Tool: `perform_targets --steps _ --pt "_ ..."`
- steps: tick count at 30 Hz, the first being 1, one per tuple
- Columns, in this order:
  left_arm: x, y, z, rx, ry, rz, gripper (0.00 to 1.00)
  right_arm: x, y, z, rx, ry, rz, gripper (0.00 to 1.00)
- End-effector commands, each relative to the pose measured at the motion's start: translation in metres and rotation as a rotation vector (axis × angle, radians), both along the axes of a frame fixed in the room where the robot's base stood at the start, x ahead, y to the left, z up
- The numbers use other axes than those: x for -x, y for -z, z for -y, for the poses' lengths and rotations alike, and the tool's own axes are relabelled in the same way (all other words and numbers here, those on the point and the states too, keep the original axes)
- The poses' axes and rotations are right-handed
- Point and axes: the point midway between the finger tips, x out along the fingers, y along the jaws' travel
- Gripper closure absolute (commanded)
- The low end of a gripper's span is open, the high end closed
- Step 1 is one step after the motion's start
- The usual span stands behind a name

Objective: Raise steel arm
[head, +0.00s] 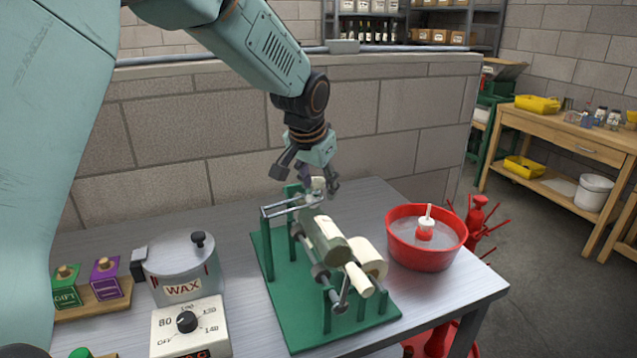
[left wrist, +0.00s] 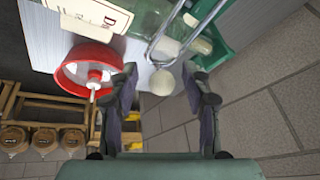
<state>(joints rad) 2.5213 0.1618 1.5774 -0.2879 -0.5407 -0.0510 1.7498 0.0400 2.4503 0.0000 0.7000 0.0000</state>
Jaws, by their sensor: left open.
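The steel arm (head: 283,208) is a bent bar on the green labelling stand (head: 284,310), low over the far end of its rollers. In the left wrist view it shows as a steel loop (left wrist: 180,30) ending in a pale ball knob (left wrist: 162,82). A green bottle (head: 325,240) lies on the rollers near it. My left gripper (head: 308,182) is over the far end of the stand, open. In the left wrist view the knob sits between its two fingers, with gaps on both sides. My right gripper is not in view.
A red basin (head: 425,247) stands right of the stand. A wax pot (head: 182,268) and its dial box (head: 188,328) stand left, with green and purple stamps on a wooden base (head: 105,297) beyond. A block wall (head: 210,130) rises behind the table.

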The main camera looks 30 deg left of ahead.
Motion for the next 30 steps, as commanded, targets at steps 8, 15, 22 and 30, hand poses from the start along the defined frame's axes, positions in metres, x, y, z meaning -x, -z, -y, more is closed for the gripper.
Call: perform_targets --steps 8,15,22,30 --pt "-0.0015 0.0008 0.0001 -0.001 0.001 -0.002 0.65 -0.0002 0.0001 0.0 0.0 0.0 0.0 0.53" --pt "-0.001 0.0009 0.0002 0.001 0.0 -0.003 0.86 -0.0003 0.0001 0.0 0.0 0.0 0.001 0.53" --pt "0.0009 0.0025 0.0003 0.0 0.001 -0.01 1.0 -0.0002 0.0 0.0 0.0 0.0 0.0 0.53" --pt "0.0016 0.0036 0.0004 0.0 0.0 -0.013 1.0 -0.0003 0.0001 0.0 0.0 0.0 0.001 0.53"
